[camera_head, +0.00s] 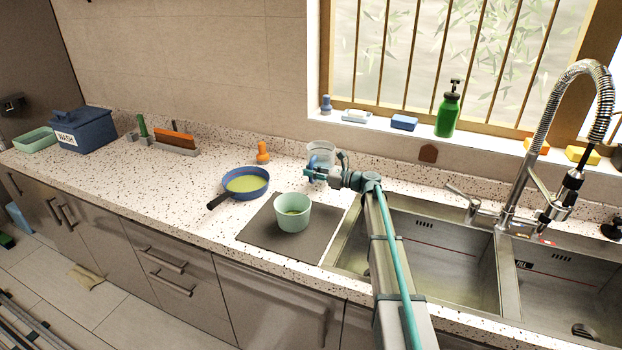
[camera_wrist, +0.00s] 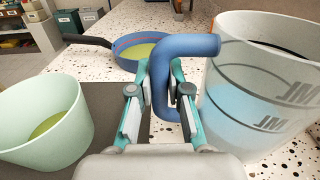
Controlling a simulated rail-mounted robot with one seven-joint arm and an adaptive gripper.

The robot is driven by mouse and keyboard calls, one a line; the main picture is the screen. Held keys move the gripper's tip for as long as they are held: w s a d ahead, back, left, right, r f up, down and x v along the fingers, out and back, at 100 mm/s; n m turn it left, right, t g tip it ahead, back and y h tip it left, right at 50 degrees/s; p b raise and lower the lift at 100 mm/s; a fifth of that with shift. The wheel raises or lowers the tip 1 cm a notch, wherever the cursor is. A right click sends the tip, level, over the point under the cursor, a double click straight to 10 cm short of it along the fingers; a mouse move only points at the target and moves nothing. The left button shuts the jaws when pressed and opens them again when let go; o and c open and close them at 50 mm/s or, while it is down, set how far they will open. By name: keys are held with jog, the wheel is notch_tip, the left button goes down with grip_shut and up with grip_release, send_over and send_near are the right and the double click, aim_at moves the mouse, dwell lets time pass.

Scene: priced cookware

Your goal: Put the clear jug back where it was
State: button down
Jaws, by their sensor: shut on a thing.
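The clear jug (camera_head: 321,152) stands at the back of the counter, near the wall below the window's left end. In the wrist view the jug (camera_wrist: 265,95) fills the right side, with grey markings on its wall and a blue handle (camera_wrist: 185,47). My gripper (camera_wrist: 160,98) is shut on the blue handle, with one finger on each side of it. In the head view my gripper (camera_head: 318,173) is at the jug's front, partly hiding it. The jug looks upright. I cannot tell whether its base touches the counter.
A mint pot (camera_head: 293,213) with yellow-green contents stands on a dark mat (camera_head: 262,236) in front. A blue pan (camera_head: 243,183) is left of it. An orange bottle (camera_head: 262,152) stands behind the pan. The sink (camera_head: 440,250) lies right. Counter (camera_head: 200,205) left of the pan is free.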

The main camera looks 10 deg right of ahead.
aim_at(313, 180)
jog(key=shift+w+f+p, duration=0.4)
jog(key=shift+f, duration=0.2)
jog(key=shift+f+p, duration=0.6)
jog(key=shift+f, duration=0.85)
jog(key=c, duration=1.1)
grip_release()
jog(key=shift+s, duration=0.1)
jog(key=shift+s+d, duration=0.15)
jog(key=shift+d, duration=0.05)
jog(key=b+v, duration=0.4)
jog(key=v, duration=0.6)
jog(key=shift+s+d, duration=0.35)
jog(key=shift+d, duration=0.3)
